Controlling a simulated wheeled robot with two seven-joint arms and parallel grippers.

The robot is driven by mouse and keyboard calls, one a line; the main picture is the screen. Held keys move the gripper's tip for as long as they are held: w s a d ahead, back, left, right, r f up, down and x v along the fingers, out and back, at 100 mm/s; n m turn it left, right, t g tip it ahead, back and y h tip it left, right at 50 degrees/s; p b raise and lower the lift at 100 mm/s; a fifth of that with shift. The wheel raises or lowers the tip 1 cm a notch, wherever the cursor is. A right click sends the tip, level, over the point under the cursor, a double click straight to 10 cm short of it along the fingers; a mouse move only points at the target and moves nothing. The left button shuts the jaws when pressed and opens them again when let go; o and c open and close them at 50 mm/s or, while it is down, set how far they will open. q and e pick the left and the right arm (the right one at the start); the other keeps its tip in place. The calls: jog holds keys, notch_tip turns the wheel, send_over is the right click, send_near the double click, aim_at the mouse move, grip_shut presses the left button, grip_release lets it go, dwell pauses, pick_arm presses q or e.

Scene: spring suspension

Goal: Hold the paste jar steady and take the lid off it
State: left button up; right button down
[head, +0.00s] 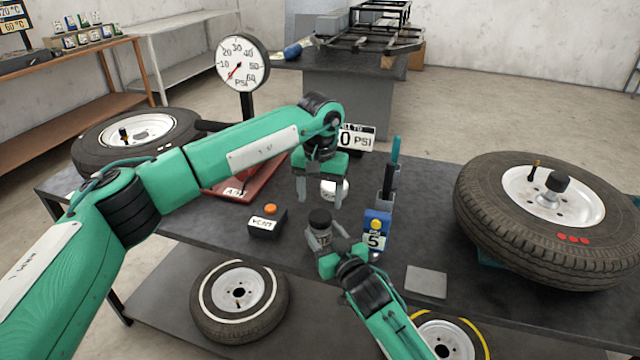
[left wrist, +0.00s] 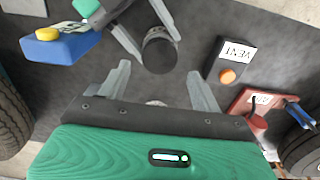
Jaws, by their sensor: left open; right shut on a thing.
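The paste jar stands on the dark table in the middle of the head view. Its black lid (head: 320,218) is on top, and the lid also shows from above in the left wrist view (left wrist: 160,52). My right gripper (head: 322,237) is shut around the jar's body from the front, and its fingers hide most of the body. In the left wrist view, the right gripper's fingers lie on either side of the jar below the lid. My left gripper (head: 319,197) is open and empty, pointing down above and just behind the jar, apart from the lid.
A black VENT box (head: 263,225) with an orange button is left of the jar. A blue box (head: 377,222) with a yellow button is right. A white round object (head: 336,188) is partly hidden behind my left gripper. A large tyre (head: 500,215) fills the table's right; a grey plate (head: 427,282) lies in front.

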aim_at(320, 215)
pick_arm(q)
notch_tip(320, 215, down, 5)
jog(key=shift+r, duration=0.1)
dwell(0.3)
jog(key=c, duration=1)
